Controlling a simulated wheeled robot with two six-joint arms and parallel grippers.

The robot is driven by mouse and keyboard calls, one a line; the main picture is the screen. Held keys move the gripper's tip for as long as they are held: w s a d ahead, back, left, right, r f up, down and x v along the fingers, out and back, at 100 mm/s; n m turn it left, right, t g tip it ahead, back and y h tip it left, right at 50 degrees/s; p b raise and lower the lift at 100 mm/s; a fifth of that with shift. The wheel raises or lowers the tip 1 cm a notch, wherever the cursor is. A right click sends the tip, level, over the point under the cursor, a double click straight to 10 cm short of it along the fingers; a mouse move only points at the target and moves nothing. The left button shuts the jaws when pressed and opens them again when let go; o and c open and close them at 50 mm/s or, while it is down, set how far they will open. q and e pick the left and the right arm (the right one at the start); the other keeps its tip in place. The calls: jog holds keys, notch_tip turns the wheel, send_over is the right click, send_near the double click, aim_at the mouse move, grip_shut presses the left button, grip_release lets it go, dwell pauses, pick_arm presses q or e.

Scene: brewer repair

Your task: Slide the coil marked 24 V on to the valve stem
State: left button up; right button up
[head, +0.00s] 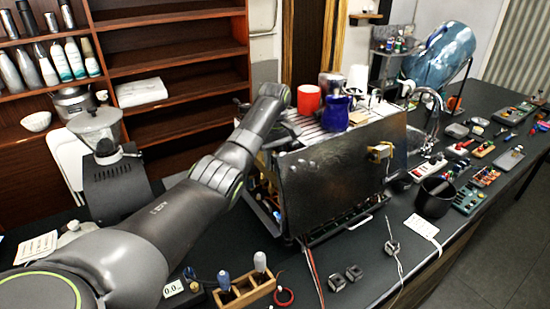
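The brewer (330,180) is a large steel-sided machine in the middle of the counter, with its left side open onto internal parts. Two small grey blocks that look like coils, one nearer (337,282) and one farther (354,272), lie on the counter before it. A similar grey block with wires (391,247) lies to their right. Any 24 V marking is too small to read. I cannot make out the valve stem. My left arm reaches from the left to the brewer's left end; its gripper is hidden. My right gripper is out of the picture.
A wooden holder with screwdrivers (245,290) and a red ring (284,297) stand at the front. A red cup (309,99) and blue jug (336,113) stand atop the brewer.

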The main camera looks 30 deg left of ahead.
pick_arm(q)
jog(key=o, duration=1.5)
jog(key=shift+r, duration=3.55)
